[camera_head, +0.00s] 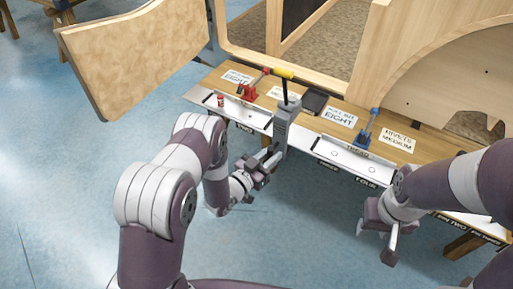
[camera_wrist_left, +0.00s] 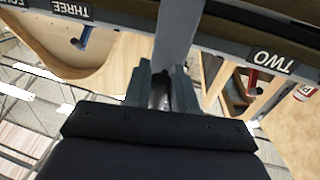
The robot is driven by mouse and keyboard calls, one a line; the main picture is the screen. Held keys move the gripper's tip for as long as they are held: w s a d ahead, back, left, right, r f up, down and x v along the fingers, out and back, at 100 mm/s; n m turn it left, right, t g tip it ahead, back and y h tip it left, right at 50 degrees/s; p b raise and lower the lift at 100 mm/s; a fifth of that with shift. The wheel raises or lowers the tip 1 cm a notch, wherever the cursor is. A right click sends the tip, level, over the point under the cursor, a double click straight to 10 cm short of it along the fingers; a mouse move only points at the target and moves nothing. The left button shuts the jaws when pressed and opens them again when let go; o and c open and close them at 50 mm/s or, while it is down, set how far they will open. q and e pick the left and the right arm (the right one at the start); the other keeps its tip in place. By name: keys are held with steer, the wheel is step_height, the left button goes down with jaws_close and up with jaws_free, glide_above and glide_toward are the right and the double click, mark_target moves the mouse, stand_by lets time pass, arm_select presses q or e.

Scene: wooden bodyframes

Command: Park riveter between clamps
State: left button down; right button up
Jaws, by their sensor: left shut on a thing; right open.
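The riveter (camera_head: 282,122) is a grey tool with a dark rod and a yellow end on top. It stands roughly upright at the bench's front edge. My left gripper (camera_head: 270,158) is shut on its lower part; the wrist view shows the grey body (camera_wrist_left: 178,40) between the fingers (camera_wrist_left: 160,88). The red clamp (camera_head: 247,91) sits on the bench left of the riveter, and the blue clamp (camera_head: 366,134) sits to the right. Whether the riveter touches the bench is unclear. My right gripper (camera_head: 382,232) is open and empty, in front of the bench's right part.
The bench (camera_head: 330,146) has a pale front strip with labels. A black box (camera_head: 314,101) lies behind the riveter, between the clamps. Several cards, including a RIVETS MEDIUM card (camera_head: 398,139), and a small red can (camera_head: 220,100) lie on it. Wooden frames (camera_head: 340,70) stand behind.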

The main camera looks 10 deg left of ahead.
arm_select(q)
steer(key=shift+d, duration=0.2)
steer(key=shift+s+d+r, duration=0.1)
steer(key=shift+d, duration=0.1)
steer(key=c, duration=1)
jaws_free()
steer(key=v, duration=1.2)
steer(key=shift+s+a, duration=0.25)
steer(key=shift+s, duration=0.05)
